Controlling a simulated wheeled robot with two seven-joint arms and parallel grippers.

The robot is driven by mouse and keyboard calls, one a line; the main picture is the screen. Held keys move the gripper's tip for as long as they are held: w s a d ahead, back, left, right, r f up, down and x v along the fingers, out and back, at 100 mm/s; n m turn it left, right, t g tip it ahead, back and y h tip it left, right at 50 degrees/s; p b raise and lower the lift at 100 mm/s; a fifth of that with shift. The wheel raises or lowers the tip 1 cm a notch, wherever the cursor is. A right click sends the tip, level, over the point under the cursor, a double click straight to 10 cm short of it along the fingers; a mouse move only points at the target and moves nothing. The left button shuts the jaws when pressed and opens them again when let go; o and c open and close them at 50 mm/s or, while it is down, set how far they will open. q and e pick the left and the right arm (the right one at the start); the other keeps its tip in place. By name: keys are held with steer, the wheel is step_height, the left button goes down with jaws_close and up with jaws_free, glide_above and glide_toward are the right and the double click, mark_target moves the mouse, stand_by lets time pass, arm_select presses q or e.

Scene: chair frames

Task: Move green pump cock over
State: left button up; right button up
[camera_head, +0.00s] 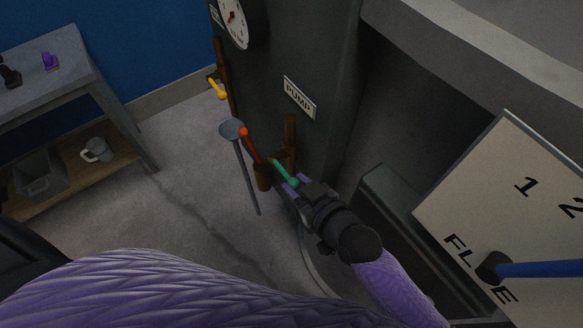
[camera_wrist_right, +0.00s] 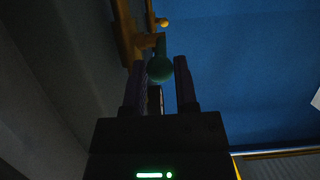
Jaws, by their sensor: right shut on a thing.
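The green pump cock (camera_head: 283,171) is a short lever on the brown pipework, low on the dark column under the PUMP sign (camera_head: 299,97). My right gripper (camera_head: 291,184) is shut on its knob end. In the right wrist view the round green knob (camera_wrist_right: 160,69) shows between the two fingers of the right gripper (camera_wrist_right: 161,72), and the lever runs up to the pipe. My left gripper is not in view.
A red lever (camera_head: 251,146) is just left of the green one, and a yellow lever (camera_head: 217,88) is farther up. A grey funnel-topped pipe (camera_head: 233,130) stands close by. A numbered board (camera_head: 470,205) with a blue pointer (camera_head: 540,269) is at right. A shelf table (camera_head: 45,65) stands at left.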

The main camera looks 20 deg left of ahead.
steer(key=shift+w+a+r, duration=0.1)
steer(key=shift+r, duration=0.5)
steer(key=shift+w+a+r+p, duration=0.1)
steer(key=shift+a+r+p, duration=0.05)
steer(key=shift+r+p, duration=0.4)
steer(key=shift+w+a+r+p, duration=0.1)
steer(key=shift+r+p, duration=0.35)
steer(key=shift+p, duration=0.05)
steer(key=shift+w+a, duration=0.1)
steer(key=shift+r, duration=0.1)
steer(key=shift+w+a+r+p, duration=0.25)
steer(key=shift+a+r+p, duration=0.05)
steer(key=shift+r+p, duration=0.3)
steer(key=shift+w+a+r, duration=0.15)
steer(key=shift+a+r, duration=0.05)
steer(key=shift+a, duration=0.05)
steer(key=shift+c, duration=0.2)
steer(key=shift+r, duration=0.1)
